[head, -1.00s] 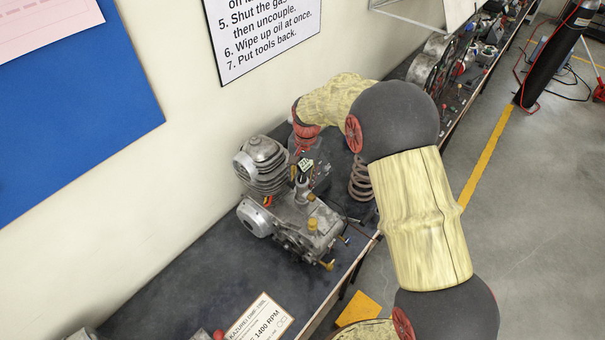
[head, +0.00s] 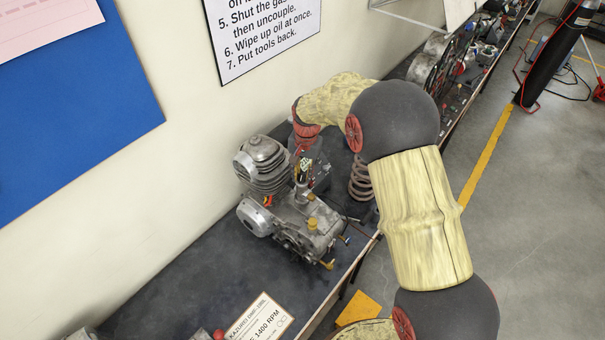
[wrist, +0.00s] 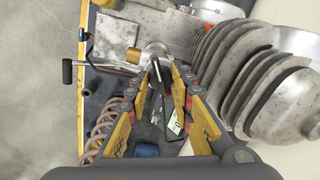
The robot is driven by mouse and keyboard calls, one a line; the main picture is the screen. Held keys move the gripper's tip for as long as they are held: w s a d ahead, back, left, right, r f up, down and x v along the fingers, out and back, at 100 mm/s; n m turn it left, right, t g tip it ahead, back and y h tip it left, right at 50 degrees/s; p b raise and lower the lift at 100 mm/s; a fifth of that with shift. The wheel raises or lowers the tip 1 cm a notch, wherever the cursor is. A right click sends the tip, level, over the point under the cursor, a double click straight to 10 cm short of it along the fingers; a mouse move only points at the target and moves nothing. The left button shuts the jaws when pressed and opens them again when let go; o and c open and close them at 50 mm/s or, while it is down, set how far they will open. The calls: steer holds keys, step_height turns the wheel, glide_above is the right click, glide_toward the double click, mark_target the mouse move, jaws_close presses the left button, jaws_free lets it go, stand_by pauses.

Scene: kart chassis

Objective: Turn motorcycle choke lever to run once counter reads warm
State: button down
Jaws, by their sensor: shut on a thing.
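The motorcycle engine (head: 268,165) stands on the dark bench, its finned cylinder (wrist: 255,75) at the right in the wrist view. My gripper (wrist: 160,70) reaches down beside the carburettor (wrist: 153,52), its yellow-padded fingers drawn together at the tips. They are shut on a small part there, which I take to be the choke lever; the fingers mostly hide it and its position cannot be read.
A coil spring (head: 361,180) stands on the bench just right of my gripper. A black-handled lever (wrist: 80,63) sticks out at the left in the wrist view.

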steer(key=shift+n, duration=0.4)
steer(key=n+b, duration=0.2)
steer(key=n, duration=0.3)
steer(key=n+b, duration=0.1)
steer(key=n, duration=0.5)
steer(key=shift+w+g, duration=0.1)
steer(key=shift+g, duration=0.2)
stand_by(0.4)
steer(key=c, duration=1.7)
jaws_free()
steer(key=shift+o, duration=0.8)
